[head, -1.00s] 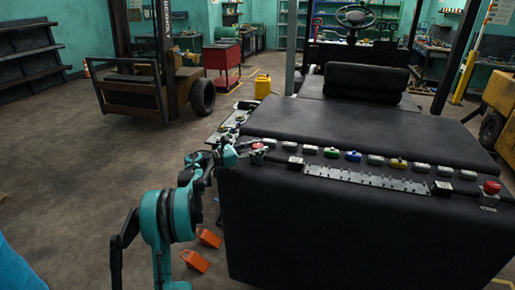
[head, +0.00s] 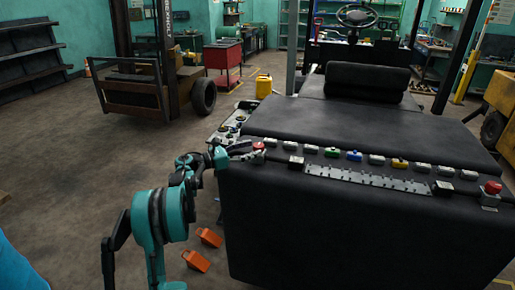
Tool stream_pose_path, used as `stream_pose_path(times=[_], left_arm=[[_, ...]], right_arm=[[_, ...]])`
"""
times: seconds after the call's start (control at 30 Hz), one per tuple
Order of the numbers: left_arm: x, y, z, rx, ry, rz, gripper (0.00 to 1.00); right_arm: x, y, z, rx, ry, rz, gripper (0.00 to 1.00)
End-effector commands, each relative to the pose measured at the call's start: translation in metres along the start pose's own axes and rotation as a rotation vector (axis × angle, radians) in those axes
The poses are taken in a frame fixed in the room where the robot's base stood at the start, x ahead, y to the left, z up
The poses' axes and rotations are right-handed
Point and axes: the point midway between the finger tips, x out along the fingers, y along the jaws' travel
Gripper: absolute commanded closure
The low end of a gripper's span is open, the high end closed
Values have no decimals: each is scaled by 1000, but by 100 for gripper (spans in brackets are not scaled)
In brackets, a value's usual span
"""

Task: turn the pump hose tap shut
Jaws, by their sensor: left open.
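A row of small coloured fittings runs along the top of the black forklift body (head: 270,210). A red one (head: 258,146) is at its left end, followed by green (head: 331,152), blue (head: 354,156) and yellow (head: 399,163) ones. I cannot tell for sure which is the pump hose tap; it is too small to single out. My left gripper (head: 246,152) is open at the body's left top corner, close beside the red fitting. Whether it touches anything is unclear. My right gripper is out of view.
A red mushroom-shaped knob (head: 492,187) stands at the right end. Two orange wedges (head: 203,248) are on the floor below my left arm. The floor at left is clear.

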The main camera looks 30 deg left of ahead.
Motion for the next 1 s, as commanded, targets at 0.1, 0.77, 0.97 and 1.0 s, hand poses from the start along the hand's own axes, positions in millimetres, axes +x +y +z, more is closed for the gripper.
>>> stream_pose_path(times=[0.1,0.77,0.97,1.0], left_arm=[[-30,1,0,0,0,3,40],[-84,0,0,0,0,-1,40],[-83,0,0,0,0,-1,40],[-83,0,0,0,0,-1,40]], right_arm=[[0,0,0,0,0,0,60],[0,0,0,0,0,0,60],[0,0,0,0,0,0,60],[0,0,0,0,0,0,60]])
